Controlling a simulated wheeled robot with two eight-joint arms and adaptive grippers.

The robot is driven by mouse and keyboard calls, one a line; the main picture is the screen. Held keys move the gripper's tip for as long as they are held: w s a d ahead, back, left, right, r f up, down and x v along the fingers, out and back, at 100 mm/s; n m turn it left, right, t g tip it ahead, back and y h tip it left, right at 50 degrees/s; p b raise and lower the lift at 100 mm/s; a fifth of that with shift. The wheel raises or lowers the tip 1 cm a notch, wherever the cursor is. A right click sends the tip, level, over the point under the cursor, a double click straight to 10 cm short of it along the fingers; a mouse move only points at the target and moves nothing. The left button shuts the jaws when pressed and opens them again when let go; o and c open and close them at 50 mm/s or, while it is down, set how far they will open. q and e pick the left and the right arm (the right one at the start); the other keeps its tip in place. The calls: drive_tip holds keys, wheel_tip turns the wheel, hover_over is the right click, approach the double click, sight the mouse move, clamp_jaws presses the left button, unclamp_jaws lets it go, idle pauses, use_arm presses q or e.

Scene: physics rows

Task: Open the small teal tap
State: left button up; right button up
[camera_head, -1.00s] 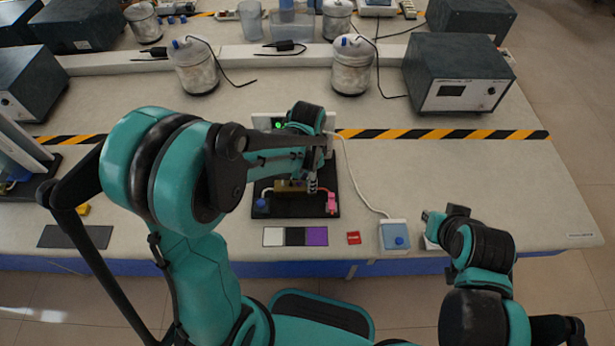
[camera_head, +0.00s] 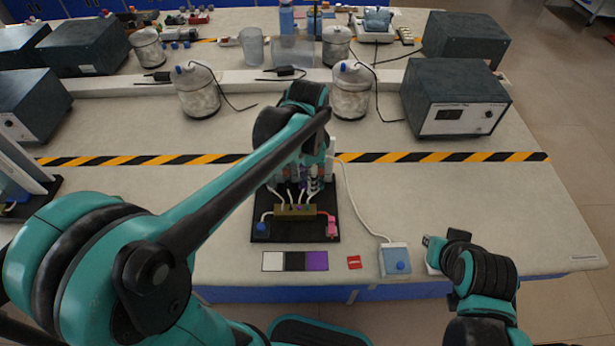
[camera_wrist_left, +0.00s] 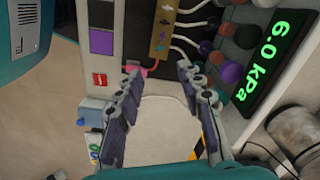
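In the left wrist view a panel carries several round coloured knobs.
A display (camera_wrist_left: 265,72) reads 6.0 kPa. White tubes run from the knobs to a brass block (camera_head: 295,211). A pink fitting (camera_head: 332,226) is at the board's right. A blue-and-white box (camera_head: 395,260) with a cable stands right of it.

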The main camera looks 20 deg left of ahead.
use_arm(q)
drive_tip(key=c, duration=0.5)
drive_tip(key=h+p, duration=0.1)
drive_tip(key=p, duration=0.1)
drive_tip(key=w+f+t+h+p, duration=0.1)
drive_tip(key=p, duration=0.1)
drive_tip(key=shift+w+d+f+t, duration=0.1)
drive_tip(key=shift+d+f+t, duration=0.15)
drive_tip(key=shift+d+t, duration=0.05)
clamp_jaws()
drive_tip(key=h+b, duration=0.1)
drive_tip(key=b, duration=0.2)
approach(313, 205)
drive_tip(key=shift+t, duration=0.4)
drive_tip(key=w+d+f, duration=0.1)
drive_tip(key=f, duration=0.1)
drive_tip(key=w+d+f, duration=0.1)
drive_tip(key=d, duration=0.1)
drive_tip(key=w+d+f, duration=0.1)
drive_tip(key=f, duration=0.1)
drive_tip(key=shift+d+f, duration=0.35)
drive_tip(key=shift+f, duration=0.05)
drive_tip(key=shift+s+a+f, duration=0.2)
drive_tip(key=shift+s+a, duration=0.6)
drive_tip(key=shift+a, duration=0.3)
drive_tip(key=shift+s+a+b, duration=0.35)
